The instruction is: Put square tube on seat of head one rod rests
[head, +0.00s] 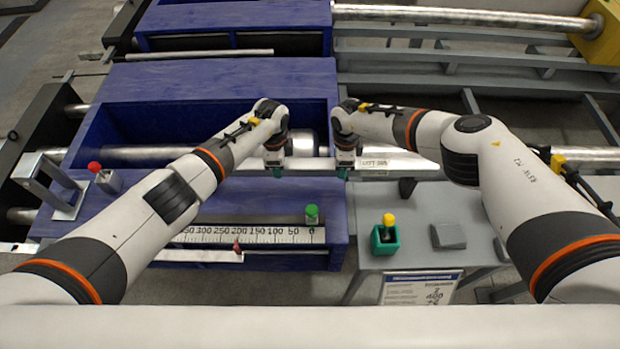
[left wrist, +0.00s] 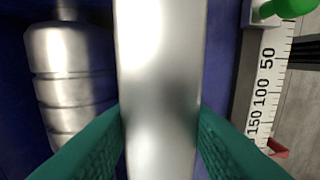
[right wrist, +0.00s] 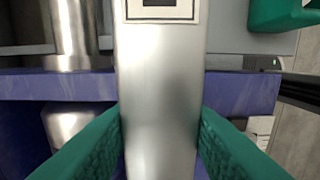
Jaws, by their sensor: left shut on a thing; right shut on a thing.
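A silver square tube (head: 310,166) lies level, left to right, in front of the blue machine bed, with a printed white label (head: 375,164) towards its right part. My left gripper (head: 275,168) is shut on it near the middle of the head view; its teal fingers flank the tube (left wrist: 160,90) in the left wrist view. My right gripper (head: 344,170) is shut on it farther right, and the right wrist view shows the tube (right wrist: 160,100) with the label's edge above. A polished rod (head: 145,155) lies behind, partly hidden by my left arm. I cannot tell which part is head one's seat.
A grey bracket (head: 50,187) and a red knob (head: 94,167) stand at the left. A scale (head: 260,236) with a green knob (head: 312,211) runs along the front. A green box with a yellow knob (head: 388,220) and a grey block (head: 447,235) sit on the right bench (head: 430,205).

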